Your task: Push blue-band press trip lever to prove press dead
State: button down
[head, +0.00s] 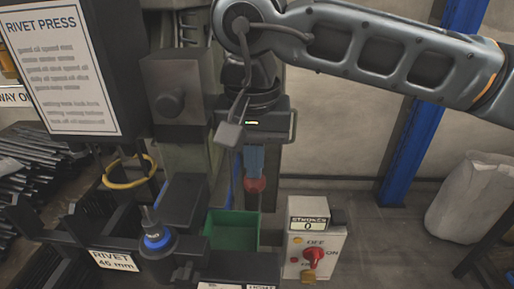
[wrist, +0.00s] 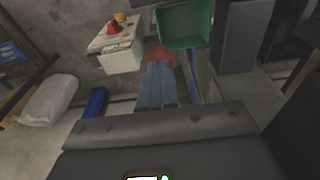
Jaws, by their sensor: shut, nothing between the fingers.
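My gripper (head: 254,168) points down in front of the press column, its blue fingers shut and empty. In the wrist view the shut fingers (wrist: 156,80) reach toward a red piece (wrist: 160,53). In the head view this red piece (head: 256,185) shows just below the fingertips. It looks like the trip lever's end, partly hidden by the fingers; I cannot tell whether they touch. A blue band (head: 157,240) rings the dark tool post at the lower left. The control box (head: 300,270) has a stroke counter (head: 308,226) reading 0 and a red switch (head: 313,257).
A green bin (head: 232,231) sits just below my gripper, left of the control box. A dark cabinet with a RIVET PRESS sign (head: 62,65), a yellow ring (head: 129,185) and dark rods (head: 40,160) are at left. A blue post (head: 410,140) and white sack (head: 474,198) stand at right.

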jog(key=shift+s+f+b, duration=0.1)
jog(key=shift+f+b, duration=0.4)
jog(key=shift+f, duration=0.35)
jog(key=shift+f+b, duration=0.8)
jog(key=shift+b, duration=0.1)
